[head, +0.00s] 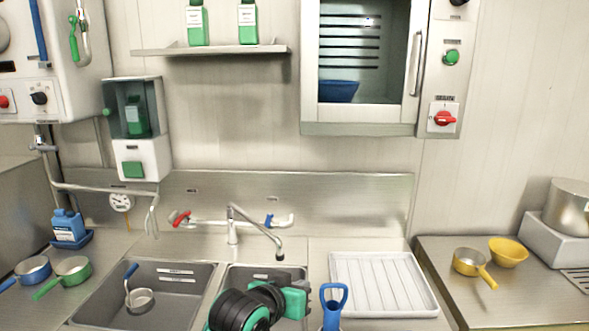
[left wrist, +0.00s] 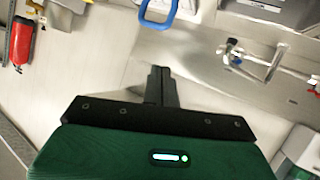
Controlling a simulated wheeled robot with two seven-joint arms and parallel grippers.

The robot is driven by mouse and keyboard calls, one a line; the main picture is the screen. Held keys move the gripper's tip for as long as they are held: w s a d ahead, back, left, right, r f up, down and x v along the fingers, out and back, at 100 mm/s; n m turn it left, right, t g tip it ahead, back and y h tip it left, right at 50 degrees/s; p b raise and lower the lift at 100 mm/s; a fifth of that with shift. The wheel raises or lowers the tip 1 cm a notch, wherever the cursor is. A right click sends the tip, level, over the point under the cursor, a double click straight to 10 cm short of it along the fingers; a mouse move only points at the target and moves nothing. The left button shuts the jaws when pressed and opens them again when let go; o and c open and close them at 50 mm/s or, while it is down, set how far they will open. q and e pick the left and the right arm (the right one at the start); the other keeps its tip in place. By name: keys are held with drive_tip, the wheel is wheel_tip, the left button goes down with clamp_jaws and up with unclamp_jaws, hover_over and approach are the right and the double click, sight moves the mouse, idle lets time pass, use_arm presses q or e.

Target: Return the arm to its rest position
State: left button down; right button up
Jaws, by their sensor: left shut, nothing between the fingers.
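My left gripper (head: 294,299) is at the bottom middle of the head view, its green and black body over the front edge of the small sink basin, with nothing held. In the left wrist view its two dark fingers (left wrist: 161,76) are together and empty. A blue loop-handled tool (head: 333,303) stands just right of the gripper in the head view. Its blue loop also shows in the left wrist view (left wrist: 157,14), beyond the fingertips and apart from them. My right gripper is in neither view.
A large sink basin (head: 114,310) holds a blue-handled ladle (head: 139,298). A tap (head: 234,224) stands behind the basins. A white ribbed tray (head: 381,280) lies to the right. Blue (head: 33,269) and green (head: 72,269) pans are left; a yellow bowl (head: 509,251) is right.

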use_arm(q)
drive_tip(key=s+a+f+n+g+y, duration=0.1)
drive_tip(key=s+a+f+g+y, duration=0.1)
drive_tip(key=s+a+f, duration=0.7)
drive_tip(key=s+a+f+n+g+y, duration=0.1)
drive_tip(key=s+a+f+g+y, duration=0.1)
drive_tip(key=s+a+f, duration=0.6)
drive_tip(key=s+a+f+g+y, duration=0.2)
drive_tip(key=s+a+f, duration=0.25)
drive_tip(key=s, duration=0.35)
drive_tip(key=s+a+f+g+y, duration=0.1)
drive_tip(key=s+a+f+g, duration=0.15)
drive_tip(key=s+f, duration=0.45)
wheel_tip(320, 180, down, 30)
drive_tip(key=s, duration=0.2)
drive_tip(key=s+a+f+g, duration=0.1)
drive_tip(key=s+a+f, duration=0.2)
drive_tip(key=s+f, duration=1.5)
drive_tip(key=shift+s+f, duration=0.15)
drive_tip(key=shift+s, duration=0.2)
drive_tip(key=shift+a+g, duration=0.1)
drive_tip(key=shift+g, duration=0.15)
